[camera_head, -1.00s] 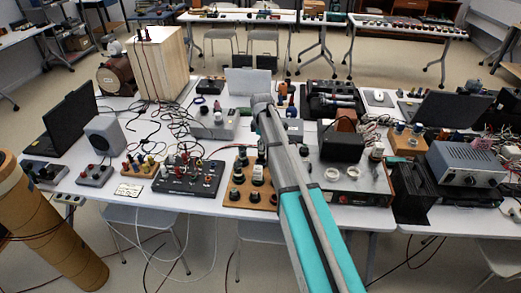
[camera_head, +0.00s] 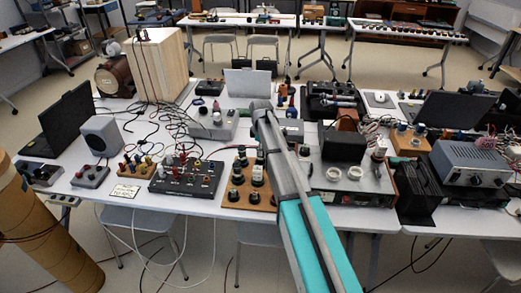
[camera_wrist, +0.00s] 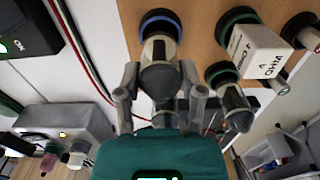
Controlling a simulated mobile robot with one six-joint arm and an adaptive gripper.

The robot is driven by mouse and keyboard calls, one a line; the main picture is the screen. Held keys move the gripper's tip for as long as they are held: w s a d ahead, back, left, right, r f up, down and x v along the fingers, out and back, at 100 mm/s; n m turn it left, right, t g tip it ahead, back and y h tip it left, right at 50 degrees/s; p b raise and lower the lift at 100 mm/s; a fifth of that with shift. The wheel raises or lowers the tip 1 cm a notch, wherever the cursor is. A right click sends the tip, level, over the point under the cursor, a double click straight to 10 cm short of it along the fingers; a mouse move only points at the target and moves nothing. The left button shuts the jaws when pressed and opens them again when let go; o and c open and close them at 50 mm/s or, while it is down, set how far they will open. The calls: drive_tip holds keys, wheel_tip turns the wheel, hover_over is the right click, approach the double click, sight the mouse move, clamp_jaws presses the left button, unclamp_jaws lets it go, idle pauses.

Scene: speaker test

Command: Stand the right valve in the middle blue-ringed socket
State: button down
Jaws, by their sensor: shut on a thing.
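In the wrist view, my gripper (camera_wrist: 163,92) is shut on a valve (camera_wrist: 160,65) with a pale body and a dark rounded part. The valve's far end lines up with a blue-ringed socket (camera_wrist: 160,20) on the wooden board; I cannot tell whether it is seated or just above. Another similar valve (camera_wrist: 235,108) stands at a green-ringed socket (camera_wrist: 222,72) to the right. In the head view, the wooden board (camera_head: 240,206) carries several dark-ringed pieces. My arm hides the gripper there.
A white block marked 4 OHM (camera_wrist: 258,50) is close right of the held valve. In the head view, a black panel (camera_head: 187,180) lies left of the board. A grey unit with two white rings (camera_head: 333,174) stands right. Red cables run left in the wrist view.

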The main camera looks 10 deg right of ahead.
drive_tip(key=shift+f+b, duration=0.3)
drive_tip(key=shift+f, duration=0.05)
drive_tip(key=shift+c, duration=1)
unclamp_jaws()
drive_tip(key=shift+r+p, duration=0.25)
drive_tip(key=shift+p, duration=0.05)
wheel_tip(320, 180, up, 12)
drive_tip(key=p, duration=1.2)
drive_tip(key=shift+r, duration=0.15)
drive_tip(key=s+m, duration=1.4)
drive_tip(key=s, duration=1.5)
